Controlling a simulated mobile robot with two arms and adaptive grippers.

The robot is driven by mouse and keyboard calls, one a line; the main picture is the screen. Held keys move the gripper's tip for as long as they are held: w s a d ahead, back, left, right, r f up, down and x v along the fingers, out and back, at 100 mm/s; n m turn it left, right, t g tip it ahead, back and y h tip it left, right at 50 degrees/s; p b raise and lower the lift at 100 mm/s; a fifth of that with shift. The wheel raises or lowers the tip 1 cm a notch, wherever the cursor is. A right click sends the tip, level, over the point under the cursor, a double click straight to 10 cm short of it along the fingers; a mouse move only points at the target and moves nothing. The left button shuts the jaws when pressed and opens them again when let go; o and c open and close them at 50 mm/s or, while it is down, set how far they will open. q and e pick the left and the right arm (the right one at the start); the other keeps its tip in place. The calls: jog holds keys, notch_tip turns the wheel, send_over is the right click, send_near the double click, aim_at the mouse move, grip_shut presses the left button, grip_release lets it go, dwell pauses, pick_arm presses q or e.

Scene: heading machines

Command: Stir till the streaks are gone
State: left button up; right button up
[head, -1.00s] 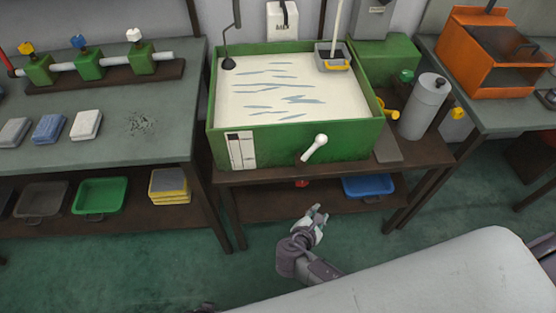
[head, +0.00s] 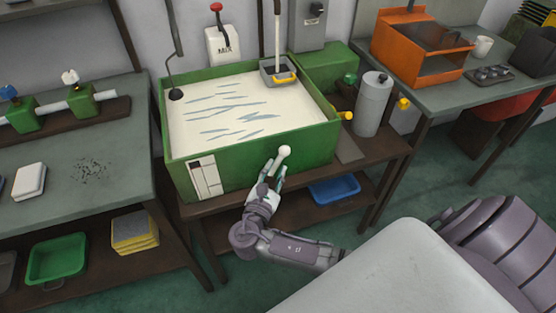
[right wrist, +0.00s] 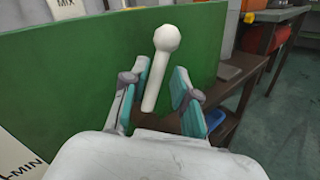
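The green tank (head: 195,170) holds pale cream liquid (head: 205,105) with several blue-grey streaks across its surface. A white ball-ended handle (head: 284,152) sits on the tank's front wall. My right gripper (head: 277,167) is at this handle, in front of the tank. In the right wrist view the handle (right wrist: 162,62) shows between the two open teal-padded fingers (right wrist: 162,85), tilted, with a gap on each side. I see no finger closed on it. My left gripper is not in view.
A wall box marked MIX (head: 222,46) has a red-knobbed lever. A grey cylinder (head: 371,104) stands right of the tank; a blue tray (head: 334,190) lies on the shelf below.

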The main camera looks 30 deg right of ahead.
aim_at(279, 161)
jog(key=shift+x, duration=1.75)
grip_shut()
